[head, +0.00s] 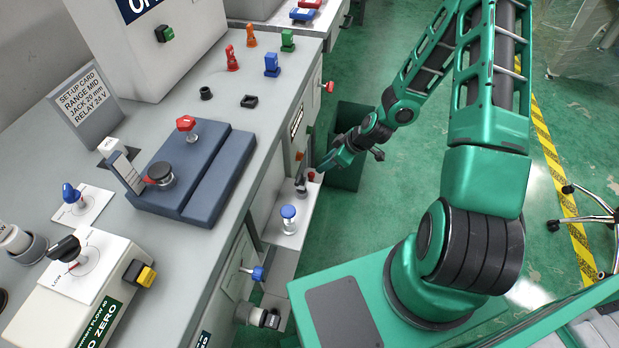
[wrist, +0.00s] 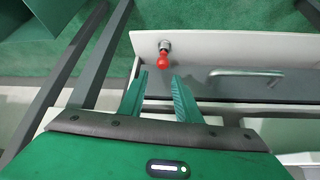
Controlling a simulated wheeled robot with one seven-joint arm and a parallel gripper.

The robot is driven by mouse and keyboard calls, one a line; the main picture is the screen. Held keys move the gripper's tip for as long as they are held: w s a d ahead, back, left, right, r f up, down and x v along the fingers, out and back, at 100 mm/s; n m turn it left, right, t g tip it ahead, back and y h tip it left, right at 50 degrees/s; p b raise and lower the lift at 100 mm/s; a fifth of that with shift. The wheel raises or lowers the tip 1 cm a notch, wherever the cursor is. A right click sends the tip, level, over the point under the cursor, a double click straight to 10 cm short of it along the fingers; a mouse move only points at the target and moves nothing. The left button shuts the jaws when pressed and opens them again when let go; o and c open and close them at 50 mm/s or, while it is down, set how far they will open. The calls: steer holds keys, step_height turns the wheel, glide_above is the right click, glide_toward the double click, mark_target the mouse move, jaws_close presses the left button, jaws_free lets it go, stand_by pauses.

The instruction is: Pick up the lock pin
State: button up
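In the wrist view, a red-knobbed pin (wrist: 164,56), which looks like the lock pin, stands out from a silver collar on a pale panel. My gripper (wrist: 158,80) is open, its two green fingers spread. The red knob shows between and just beyond the fingertips, with nothing held. In the head view my gripper (head: 319,171) is low beside the front of the bench. Small red parts show close to it there, and I cannot tell which of them is this pin.
A metal bar handle (wrist: 245,73) is right of the pin. A blue-topped knob (head: 288,212) stands on a low ledge near my gripper. A dark green bin (head: 352,125) is behind the gripper. The grey bench (head: 222,105) carries several coloured pieces. Open green floor lies right.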

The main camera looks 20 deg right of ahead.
mark_target(313, 173)
steer(key=shift+s+x, duration=0.15)
steer(key=shift+x, duration=2.5)
steer(key=shift+s+x, duration=0.1)
steer(key=shift+x, duration=2.55)
steer(key=shift+f, duration=0.1)
jaws_close()
